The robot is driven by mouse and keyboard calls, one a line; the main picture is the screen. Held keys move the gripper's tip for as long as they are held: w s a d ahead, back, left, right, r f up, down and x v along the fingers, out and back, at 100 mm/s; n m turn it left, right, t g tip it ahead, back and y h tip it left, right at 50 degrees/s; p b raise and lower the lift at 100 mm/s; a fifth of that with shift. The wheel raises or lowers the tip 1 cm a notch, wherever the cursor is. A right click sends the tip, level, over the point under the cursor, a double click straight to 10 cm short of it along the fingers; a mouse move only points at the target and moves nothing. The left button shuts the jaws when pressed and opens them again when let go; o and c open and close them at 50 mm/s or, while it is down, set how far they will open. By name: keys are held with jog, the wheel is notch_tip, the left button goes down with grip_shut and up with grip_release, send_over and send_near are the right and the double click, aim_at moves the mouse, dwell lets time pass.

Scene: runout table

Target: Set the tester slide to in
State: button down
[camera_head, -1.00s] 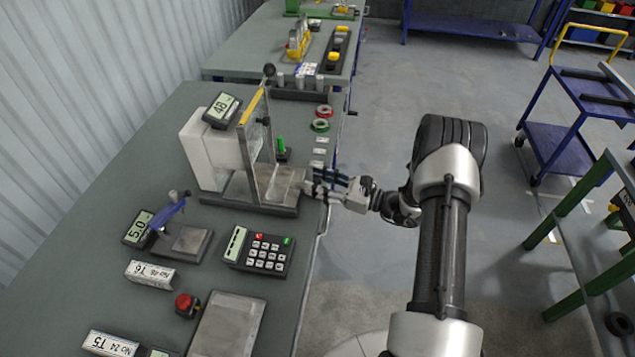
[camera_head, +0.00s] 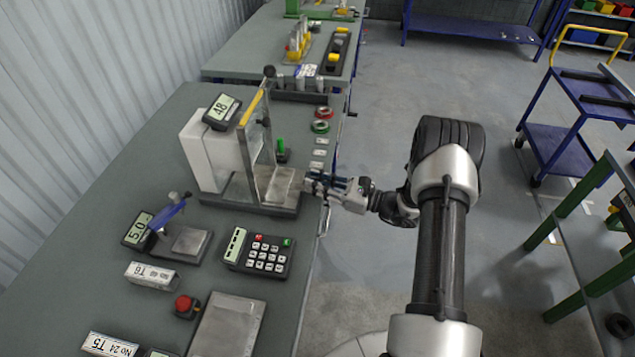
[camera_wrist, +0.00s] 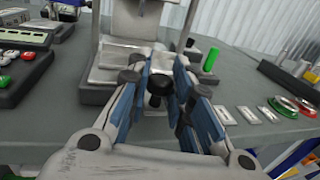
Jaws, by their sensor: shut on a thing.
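The tester is a white housing (camera_head: 203,150) on a dark base, with an upright metal frame and a display reading 48. Its slide (camera_head: 282,185) is a flat metal plate that sticks out of the frame toward the table's front edge. In the wrist view the slide (camera_wrist: 122,62) has a dark round knob (camera_wrist: 159,84) at its near end. My gripper (camera_head: 312,183) is at that front end, coming in from the right. In the wrist view its blue-padded fingers (camera_wrist: 160,92) are shut on the knob, which they partly hide.
A green upright handle (camera_head: 281,149) stands beside the tester. Red and green rings (camera_head: 321,126) and small plates lie along the edge. A keypad (camera_head: 258,251), a red button (camera_head: 185,305) and a gauge stand (camera_head: 182,243) are nearer.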

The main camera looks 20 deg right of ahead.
aim_at(278, 184)
dwell(0.3)
jog(key=x, duration=0.3)
jog(key=s+a+b+x, duration=0.1)
jog(key=x, duration=0.6)
jog(key=shift+s+a, duration=0.2)
jog(key=shift+a, duration=0.4)
jog(key=shift+w+a, duration=0.15)
jog(key=c, duration=1.6)
grip_release()
jog(key=shift+a, duration=0.2)
jog(key=shift+o, duration=0.9)
jog(key=shift+d, duration=0.1)
